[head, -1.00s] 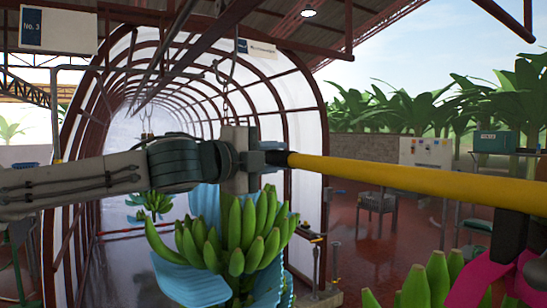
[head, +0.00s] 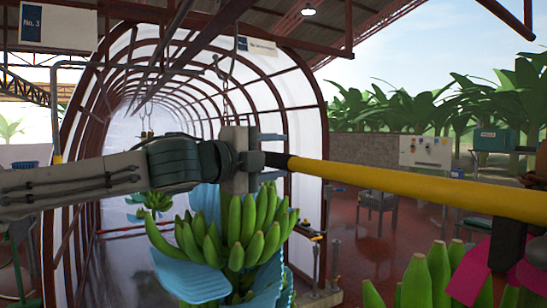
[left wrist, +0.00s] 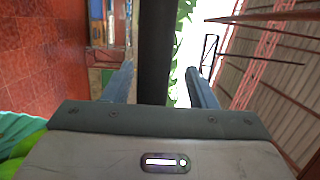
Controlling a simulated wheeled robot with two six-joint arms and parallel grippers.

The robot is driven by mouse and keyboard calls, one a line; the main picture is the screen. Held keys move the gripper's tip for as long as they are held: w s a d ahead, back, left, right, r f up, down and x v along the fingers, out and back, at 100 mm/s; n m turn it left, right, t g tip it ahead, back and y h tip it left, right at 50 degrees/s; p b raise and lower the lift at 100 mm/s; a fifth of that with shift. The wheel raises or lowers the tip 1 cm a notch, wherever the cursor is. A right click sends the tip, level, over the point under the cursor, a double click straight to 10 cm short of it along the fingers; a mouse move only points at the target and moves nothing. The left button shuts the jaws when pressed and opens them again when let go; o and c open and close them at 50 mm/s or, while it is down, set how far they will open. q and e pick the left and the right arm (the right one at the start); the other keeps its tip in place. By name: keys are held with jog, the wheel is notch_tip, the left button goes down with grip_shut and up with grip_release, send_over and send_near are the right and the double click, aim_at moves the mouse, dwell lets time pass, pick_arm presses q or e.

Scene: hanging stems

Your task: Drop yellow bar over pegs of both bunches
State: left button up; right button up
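The yellow bar (head: 410,190) runs from the middle to the right edge in the head view, sloping down rightward, with a black left end. My left gripper (head: 275,160) is open around that end. In the left wrist view the dark bar end shows between my two spread fingers (left wrist: 165,85), with gaps on both sides. The left bunch (head: 235,235) of green bananas hangs below my gripper, partly in blue sheets. The right bunch (head: 430,275) is at lower right, beside pink material. I cannot make out whether the bar touches any peg. My right gripper is not distinguishable.
A grey upright block (head: 234,140) stands behind my left gripper, above the left bunch. A dark block (head: 510,243) sits under the bar at right. An arched tunnel frame (head: 320,120) stands behind. A smaller bunch (head: 157,200) hangs farther back.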

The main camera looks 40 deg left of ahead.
pick_arm(q)
jog(key=shift+s+f+b, duration=0.15)
jog(key=shift+s+b, duration=0.25)
jog(key=shift+b, duration=0.2)
jog(key=s+b, duration=0.6)
jog(key=s, duration=0.4)
jog(key=shift+a, duration=0.4)
